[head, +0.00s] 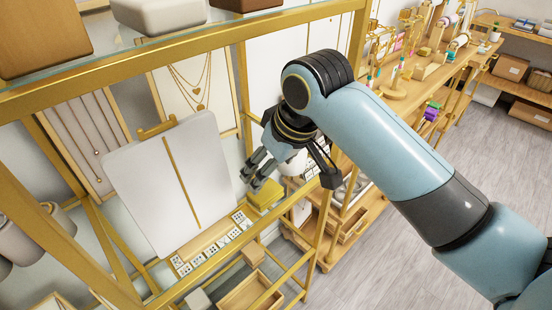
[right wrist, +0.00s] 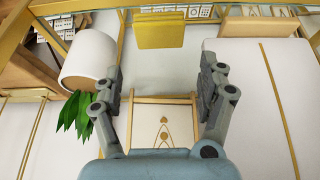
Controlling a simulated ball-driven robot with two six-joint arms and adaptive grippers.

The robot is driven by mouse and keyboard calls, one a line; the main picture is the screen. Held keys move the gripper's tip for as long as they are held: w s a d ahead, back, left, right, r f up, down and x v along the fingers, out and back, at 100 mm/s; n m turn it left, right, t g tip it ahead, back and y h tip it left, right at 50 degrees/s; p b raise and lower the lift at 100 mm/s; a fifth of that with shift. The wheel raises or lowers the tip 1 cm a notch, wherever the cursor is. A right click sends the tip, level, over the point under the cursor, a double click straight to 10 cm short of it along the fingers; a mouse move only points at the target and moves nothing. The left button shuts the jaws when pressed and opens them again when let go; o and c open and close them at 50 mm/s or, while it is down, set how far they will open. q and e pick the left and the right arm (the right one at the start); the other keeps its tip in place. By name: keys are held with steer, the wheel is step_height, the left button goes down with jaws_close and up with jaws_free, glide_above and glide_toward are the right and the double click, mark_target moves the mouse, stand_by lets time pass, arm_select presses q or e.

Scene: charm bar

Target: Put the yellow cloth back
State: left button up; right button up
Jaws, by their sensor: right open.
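The yellow cloth (head: 265,195) is a folded block on the gold-framed shelf, just below my right gripper (head: 290,180) in the head view. In the right wrist view the cloth (right wrist: 155,30) shows at the top, beyond my open fingertips (right wrist: 160,78) and roughly centred between them. The fingers are wide apart with nothing between them, and the cloth looks apart from them. In the head view one finger partly overlaps the cloth's upper left edge. My left gripper is not in view.
A white display board (head: 165,185) stands left of the cloth, with small earring cards (head: 212,242) in front. A white pot (right wrist: 88,60) with a green plant (right wrist: 75,115) is close beside one finger. A gold shelf rail (head: 190,50) runs overhead. Open floor (head: 370,260) lies at right.

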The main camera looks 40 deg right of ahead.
steer(key=v, duration=0.4)
steer(key=shift+w, duration=0.1)
stand_by(0.3)
steer(key=s+f+g+h, duration=0.1)
steer(key=s+f, duration=0.1)
steer(key=s, duration=1.4)
steer(key=s+d+f+g+b, duration=0.2)
steer(key=f+b, duration=1.2)
steer(key=f, duration=2.8)
steer(key=s+d+f+b, duration=0.1)
steer(key=s+f+b, duration=0.3)
steer(key=s+f, duration=0.5)
steer(key=s+d+f+b, duration=0.1)
steer(key=s+f+b, duration=0.4)
steer(key=s+f, duration=0.4)
step_height(320, 180, down, 5)
steer(key=shift+f+g, duration=0.2)
steer(key=shift+g, duration=0.1)
